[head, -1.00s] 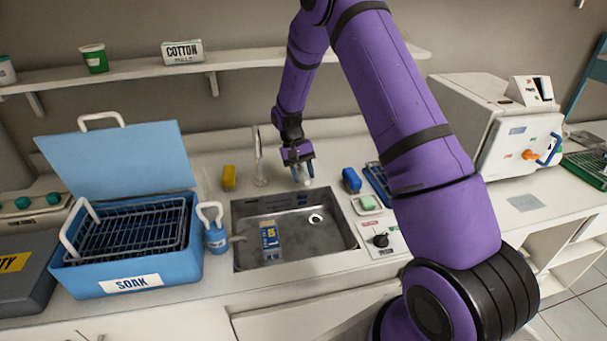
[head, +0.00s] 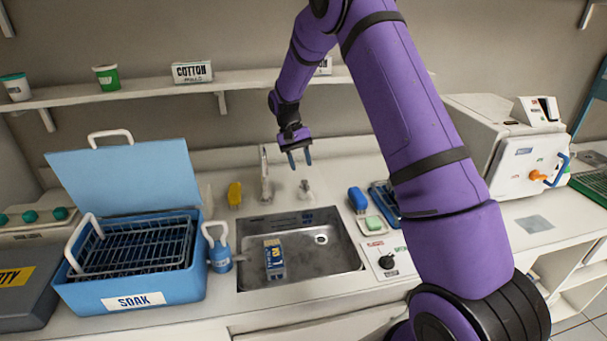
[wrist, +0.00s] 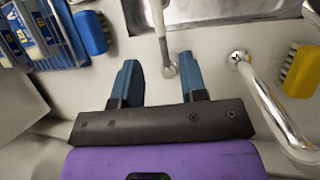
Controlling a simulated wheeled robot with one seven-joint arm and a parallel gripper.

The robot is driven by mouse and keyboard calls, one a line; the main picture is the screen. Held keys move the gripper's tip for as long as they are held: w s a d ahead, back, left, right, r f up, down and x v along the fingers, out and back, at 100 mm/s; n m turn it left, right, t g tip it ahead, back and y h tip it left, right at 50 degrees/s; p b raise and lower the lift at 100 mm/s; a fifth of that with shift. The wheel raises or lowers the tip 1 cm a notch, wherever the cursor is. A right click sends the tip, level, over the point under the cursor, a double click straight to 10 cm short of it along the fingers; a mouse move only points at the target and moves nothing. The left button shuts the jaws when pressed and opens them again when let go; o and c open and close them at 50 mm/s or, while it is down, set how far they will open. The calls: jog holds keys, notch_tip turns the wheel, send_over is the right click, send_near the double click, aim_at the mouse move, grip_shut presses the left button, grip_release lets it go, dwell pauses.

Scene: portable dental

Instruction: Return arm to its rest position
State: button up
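My gripper (head: 300,160) hangs from my purple arm above the counter behind the sink, fingers pointing down. Its two blue fingers stand apart with nothing between them. In the wrist view my gripper (wrist: 157,85) is also open, and a small metal tap lever (wrist: 169,70) shows just beyond the fingertips, apart from them. That lever also stands behind the sink in the head view (head: 305,190), below the gripper.
The metal sink (head: 340,277) holds a blue and white carton (head: 274,260). A faucet (head: 265,175) and yellow brush (head: 235,194) stand behind it. A blue soak tub (head: 130,295) is left, a blue brush (head: 357,199) right. A shelf (head: 140,94) runs along the wall above.

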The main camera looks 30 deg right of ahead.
jog(key=shift+w+r, duration=0.15)
jog(key=shift+r, duration=0.15)
jog(key=shift+r, duration=0.1)
jog(key=s+a+r+n+t, duration=0.1)
jog(key=s+a+r+t, duration=0.1)
jog(key=s+r, duration=0.65)
jog(key=s+a+r+n+t, duration=0.1)
jog(key=s+r+t, duration=0.35)
jog(key=r, duration=0.75)
jog(key=s+a+r+t, duration=0.1)
jog(key=s+r+t, duration=0.1)
jog(key=s, duration=1)
jog(key=s+a+r+n+t, duration=0.1)
jog(key=s+a+r+t, duration=0.1)
jog(key=s, duration=1.1)
jog(key=shift+s+r+n+y, duration=0.15)
jog(key=shift+r+n+y, duration=0.15)
jog(key=shift+r+y, duration=0.15)
